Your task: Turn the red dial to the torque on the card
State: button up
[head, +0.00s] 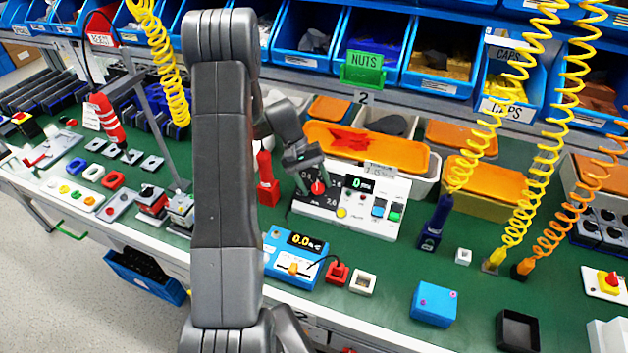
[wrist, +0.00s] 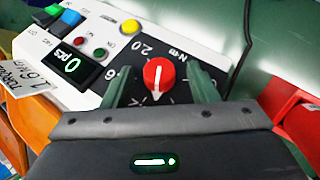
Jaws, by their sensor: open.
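The red dial (wrist: 158,76) sits on a black scale plate marked N·m on a white control box (wrist: 190,25). A white line runs along the dial and a white tip shows at its lower edge in the wrist view. The figure 2.0 is readable beside it; other figures are partly hidden by my fingers. My gripper (wrist: 161,78) is open, one finger on each side of the dial; whether they touch it I cannot tell. The card (wrist: 32,84) reads torque 1.6 N·m. In the head view the dial (head: 318,188) shows just below my gripper (head: 307,180).
The box also carries a display reading 0 pcs (wrist: 75,68), a yellow button (wrist: 130,27), and blue and green switches. A blue meter (head: 293,257) lies in front. Orange-lidded bins (head: 410,150) stand behind.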

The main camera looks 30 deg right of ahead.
jog(key=shift+s, duration=0.25)
jog(key=shift+f, duration=0.1)
jog(key=c, duration=1)
jog(key=shift+o, duration=0.2)
jog(key=shift+d+y, duration=0.15)
jog(key=shift+y, duration=0.15)
jog(key=shift+s+d+m+t+y+b, duration=0.15)
jog(key=shift+m+t+y+b, duration=0.3)
jog(key=shift+m+t+y, duration=0.65)
jog(key=m+t+y, duration=0.1)
jog(key=m+t+y+b, duration=0.1)
jog(key=shift+s+d+m+t, duration=0.15)
jog(key=shift+d+m+t, duration=0.15)
jog(key=shift+m, duration=0.1)
jog(key=m+t+y+b, duration=0.1)
jog(key=t, duration=0.1)
jog(key=m+t+y+b, duration=0.1)
jog(key=m+t+b, duration=0.1)
jog(key=shift+s+d+f, duration=0.1)
jog(key=shift+s, duration=0.25)
jog(key=shift+s+m+t+y+b, duration=0.15)
jog(key=shift+m+t+y+b, duration=0.25)
jog(key=shift+m+t+b, duration=0.75)
jog(key=shift+t, duration=0.45)
